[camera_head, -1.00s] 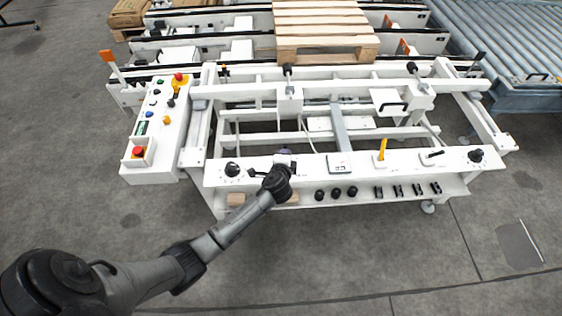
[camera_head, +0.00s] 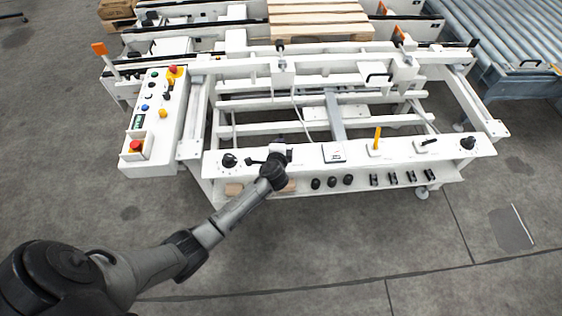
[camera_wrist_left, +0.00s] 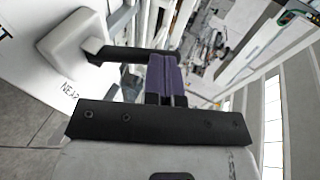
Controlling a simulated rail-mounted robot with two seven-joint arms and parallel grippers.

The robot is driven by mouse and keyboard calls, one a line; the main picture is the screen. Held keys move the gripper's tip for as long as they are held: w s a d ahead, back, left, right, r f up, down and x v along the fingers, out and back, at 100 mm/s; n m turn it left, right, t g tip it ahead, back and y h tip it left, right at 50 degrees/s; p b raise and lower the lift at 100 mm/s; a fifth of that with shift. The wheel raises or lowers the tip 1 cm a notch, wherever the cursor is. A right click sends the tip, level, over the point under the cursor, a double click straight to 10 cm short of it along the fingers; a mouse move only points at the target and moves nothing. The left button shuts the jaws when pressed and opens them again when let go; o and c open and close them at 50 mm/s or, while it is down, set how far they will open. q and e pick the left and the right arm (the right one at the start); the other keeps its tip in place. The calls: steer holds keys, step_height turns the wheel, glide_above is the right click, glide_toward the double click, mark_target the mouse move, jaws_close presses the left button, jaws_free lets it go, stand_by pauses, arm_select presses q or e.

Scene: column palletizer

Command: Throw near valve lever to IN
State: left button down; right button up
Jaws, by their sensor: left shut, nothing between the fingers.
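The near valve lever (camera_wrist_left: 130,54) is a black bar running from a pale grey block (camera_wrist_left: 72,42), beside printed lettering that reads "NEAR", in the left wrist view. My left gripper (camera_wrist_left: 167,80) has its purple fingers shut with nothing between them. The fingers overlap the lever's free end in that view; I cannot tell whether they touch it. In the head view my left gripper (camera_head: 282,140) is at the white front rail (camera_head: 305,156), right of a black round knob (camera_head: 229,160). My wrist hides most of the lever there. My right gripper is not in view.
A control box (camera_head: 155,122) with a red button is at the left. Several black knobs sit on a lower shelf (camera_head: 358,189). A wooden pallet (camera_head: 318,22) lies behind. The floor in front is clear.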

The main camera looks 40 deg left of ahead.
arm_select(q)
steer(key=shift+s+r, duration=0.1)
steer(key=shift+r, duration=0.05)
steer(key=r+p+v, duration=0.1)
steer(key=p+v, duration=0.3)
steer(key=v, duration=0.9)
steer(key=shift+p, duration=0.35)
steer(key=shift+s+d, duration=0.1)
steer(key=shift+d, duration=0.05)
